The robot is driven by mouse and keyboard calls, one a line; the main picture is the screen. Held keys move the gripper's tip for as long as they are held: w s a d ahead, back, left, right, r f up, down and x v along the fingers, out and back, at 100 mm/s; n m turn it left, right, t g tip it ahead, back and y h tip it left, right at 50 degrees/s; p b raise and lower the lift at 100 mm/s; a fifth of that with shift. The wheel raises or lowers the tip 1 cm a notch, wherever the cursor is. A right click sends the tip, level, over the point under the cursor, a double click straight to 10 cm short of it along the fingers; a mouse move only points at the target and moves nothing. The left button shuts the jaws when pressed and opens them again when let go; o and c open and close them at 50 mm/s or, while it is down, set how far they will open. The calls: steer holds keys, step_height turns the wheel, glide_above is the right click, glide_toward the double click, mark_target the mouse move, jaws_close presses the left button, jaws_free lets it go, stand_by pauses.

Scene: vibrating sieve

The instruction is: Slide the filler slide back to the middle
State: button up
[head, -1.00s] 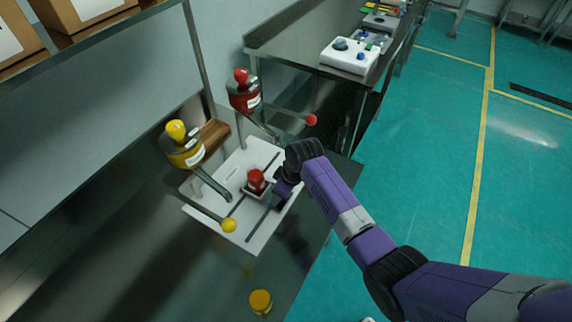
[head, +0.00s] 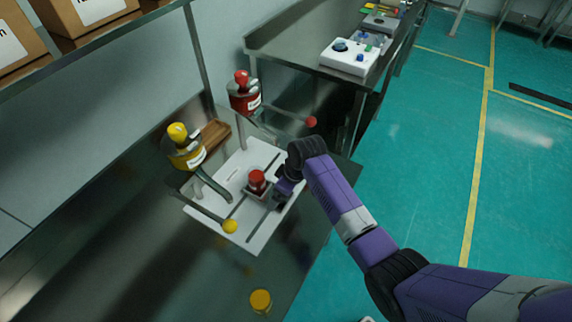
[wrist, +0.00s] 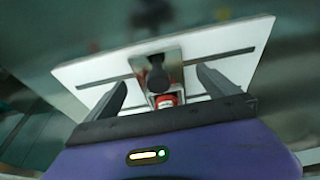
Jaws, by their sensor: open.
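The filler slide (head: 249,190) is a small metal tray on a white slotted board (head: 262,237). A red jar (head: 257,179) stands in it, near the middle of the board between the two dispensers. My gripper (head: 275,191) is low over the board, just right of the slide. In the wrist view, the slide's metal plate with a dark knob (wrist: 157,76) lies between the open fingers of my gripper (wrist: 162,84), and the red jar shows there in part. Whether a finger touches the slide cannot be told.
A yellow dispenser (head: 185,152) with a yellow-balled lever stands left of the slide. A red dispenser (head: 244,98) with a red-balled lever stands behind. A yellow jar (head: 260,301) stands on the front of the metal table. Open green floor lies to the right.

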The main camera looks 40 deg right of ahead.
steer(key=v, duration=0.6)
steer(key=shift+r, duration=0.4)
stand_by(0.3)
steer(key=w+r+m+t+h+b, duration=0.1)
steer(key=w+r+m+t+h, duration=0.25)
steer(key=w+r+t, duration=0.35)
steer(key=s+a+r+t+b, duration=0.1)
steer(key=s+a, duration=0.3)
steer(key=s, duration=1)
steer(key=s+a+r+t+y+b, duration=0.1)
steer(key=s+a+t+b, duration=0.1)
steer(key=s, duration=1.2)
steer(key=s+a+r+t+y+b, duration=0.1)
steer(key=s+a+b, duration=0.3)
steer(key=s, duration=1)
steer(key=a+r, duration=0.1)
steer(key=a, duration=0.1)
steer(key=shift+a+t, duration=0.3)
steer(key=shift+a, duration=0.05)
